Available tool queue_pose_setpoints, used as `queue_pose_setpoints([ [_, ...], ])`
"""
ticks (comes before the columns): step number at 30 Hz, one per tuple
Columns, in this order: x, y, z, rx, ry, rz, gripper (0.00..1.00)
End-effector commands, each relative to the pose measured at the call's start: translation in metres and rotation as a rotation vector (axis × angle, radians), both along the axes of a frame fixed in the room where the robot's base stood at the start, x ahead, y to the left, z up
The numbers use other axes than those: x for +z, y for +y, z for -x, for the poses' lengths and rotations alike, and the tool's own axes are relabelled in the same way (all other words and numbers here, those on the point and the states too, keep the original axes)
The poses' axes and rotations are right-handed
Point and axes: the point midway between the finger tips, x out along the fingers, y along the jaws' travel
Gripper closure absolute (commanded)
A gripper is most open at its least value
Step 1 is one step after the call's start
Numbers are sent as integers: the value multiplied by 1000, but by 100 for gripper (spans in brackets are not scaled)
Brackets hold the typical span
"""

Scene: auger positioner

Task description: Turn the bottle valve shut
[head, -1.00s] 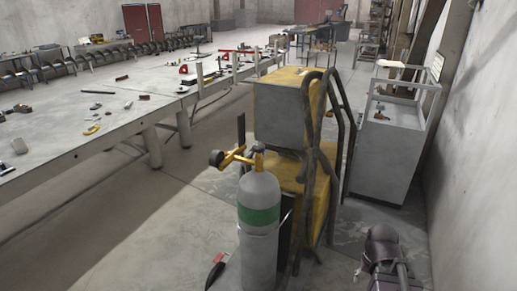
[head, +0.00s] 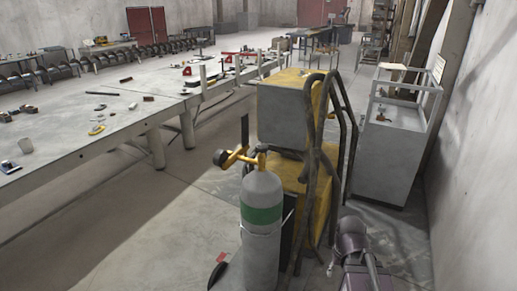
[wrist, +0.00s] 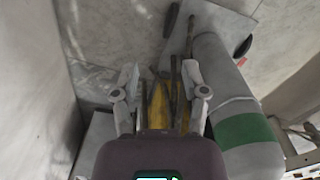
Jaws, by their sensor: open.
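A grey gas bottle (head: 261,188) with a green band stands upright in the head view. Its dark valve (head: 262,150) is on top, with a yellow regulator (head: 238,157) and round gauges reaching left. In the wrist view the bottle (wrist: 222,78) lies along the right side, its green band at lower right. The valve is not clearly visible there. My gripper (wrist: 161,85) is open and empty in the wrist view, its fingers apart to the left of the bottle. In the head view my arm is at lower right, right of the bottle and apart from it; the fingertips do not show there.
A yellow and grey welding machine (head: 285,115) with dark hoses (head: 318,150) stands just behind and right of the bottle. A grey cabinet (head: 390,155) is at right by the wall. A long workbench (head: 110,135) with tools is at left. Floor between bench and bottle is clear.

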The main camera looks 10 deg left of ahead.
Motion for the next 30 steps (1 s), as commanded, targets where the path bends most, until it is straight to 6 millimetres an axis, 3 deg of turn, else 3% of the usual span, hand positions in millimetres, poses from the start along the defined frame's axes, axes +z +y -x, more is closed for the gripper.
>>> queue_pose_setpoints([
  [5, 0, 0, 0, 0, 0, 0, 43],
  [10, 0, 2, -2, -7, -6, -8, 0],
  [17, 2, 24, -26, -89, -71, -108, 0],
  [23, 13, 71, -72, -295, -170, -336, 0],
  [30, 50, 136, -139, -664, -219, -736, 0],
])
